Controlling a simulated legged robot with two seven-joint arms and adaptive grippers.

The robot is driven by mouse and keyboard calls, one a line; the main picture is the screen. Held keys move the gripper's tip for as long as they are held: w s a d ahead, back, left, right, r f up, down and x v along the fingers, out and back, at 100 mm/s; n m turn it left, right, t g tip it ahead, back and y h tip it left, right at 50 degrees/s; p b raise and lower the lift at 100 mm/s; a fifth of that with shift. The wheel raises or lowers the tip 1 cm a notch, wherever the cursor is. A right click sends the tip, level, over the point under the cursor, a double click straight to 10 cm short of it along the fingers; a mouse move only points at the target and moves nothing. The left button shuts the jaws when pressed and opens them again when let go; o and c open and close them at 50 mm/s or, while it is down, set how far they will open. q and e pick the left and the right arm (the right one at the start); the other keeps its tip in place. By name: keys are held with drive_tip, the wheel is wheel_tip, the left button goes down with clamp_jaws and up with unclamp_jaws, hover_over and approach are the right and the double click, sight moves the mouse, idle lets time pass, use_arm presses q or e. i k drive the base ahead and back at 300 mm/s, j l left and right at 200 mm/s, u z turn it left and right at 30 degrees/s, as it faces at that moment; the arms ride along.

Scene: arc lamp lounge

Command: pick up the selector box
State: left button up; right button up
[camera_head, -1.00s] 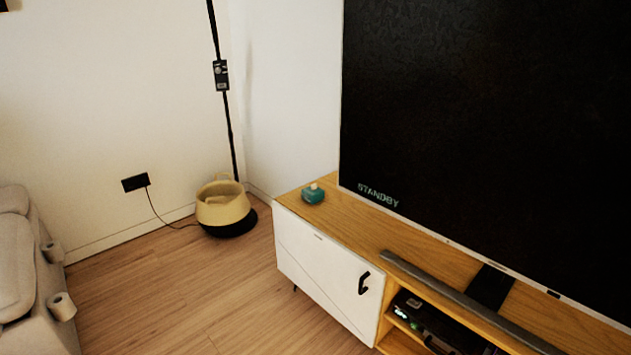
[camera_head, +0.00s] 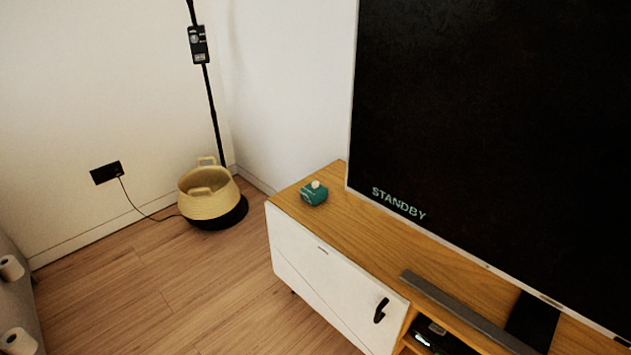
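A small teal box (camera_head: 314,193) with a pale round knob on top sits on the far left end of the wooden TV cabinet top (camera_head: 345,222). A black box (camera_head: 198,44) with a round dial and a small pale plate is on the black lamp pole, near the top of the view. I cannot tell from the picture which of the two is called the selector box.
A large TV (camera_head: 490,130) reading STANDBY stands over the cabinet, with a grey soundbar (camera_head: 460,312) in front. A woven basket (camera_head: 208,202) stands by the pole base. A cord runs to a wall outlet (camera_head: 106,172). Wooden floor (camera_head: 170,285) is clear left of the cabinet.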

sight(314, 197)
drive_tip(key=i+j+z, duration=0.1)
drive_tip(key=z, duration=0.55)
drive_tip(key=i+j+z, duration=0.3)
drive_tip(key=j, duration=0.35)
drive_tip(key=i+j+z, duration=0.15)
drive_tip(key=j, duration=0.2)
drive_tip(key=i+j+z, duration=0.15)
drive_tip(key=j, duration=0.2)
drive_tip(key=i+j+z, duration=0.15)
drive_tip(key=j, duration=0.25)
drive_tip(key=i+j, duration=0.1)
drive_tip(key=j, duration=0.3)
drive_tip(key=i+j, duration=0.15)
drive_tip(key=j, duration=0.25)
drive_tip(key=i+j, duration=0.1)
drive_tip(key=j, duration=0.3)
drive_tip(key=i+j, duration=0.15)
drive_tip(key=j, duration=0.25)
drive_tip(key=i+j+z, duration=0.1)
drive_tip(key=j, duration=0.3)
drive_tip(key=i+j, duration=0.1)
drive_tip(key=j, duration=0.3)
